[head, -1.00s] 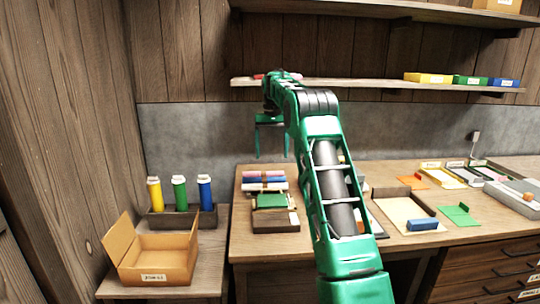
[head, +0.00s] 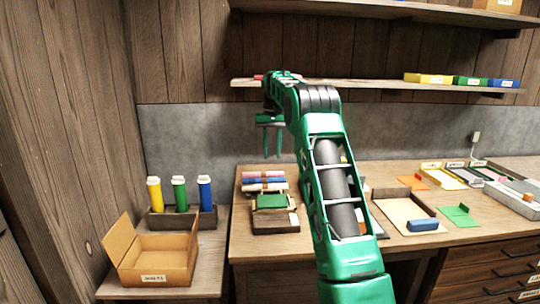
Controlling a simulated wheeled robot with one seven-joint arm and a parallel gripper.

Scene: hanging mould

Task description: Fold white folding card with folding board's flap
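My gripper (head: 272,155) hangs fingers down in front of the grey wall, above the back left of the workbench. Its two fingers are partly apart, with a narrow gap and nothing seen between them. A pale board (head: 398,207) with a dark raised edge and a blue block (head: 423,225) at its front lies right of my arm. It may be the folding board; I cannot make out its flap for sure. I cannot pick out the white folding card. My arm hides part of the bench, and a thin dark-edged item shows beside it.
A green card (head: 460,215) and an orange card (head: 411,182) lie on the bench (head: 480,240). Trays stand at the back right. Left of my arm is a dark stand with a green block (head: 271,201). Bottles and an open carton (head: 155,255) stand left. A shelf (head: 370,83) runs above.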

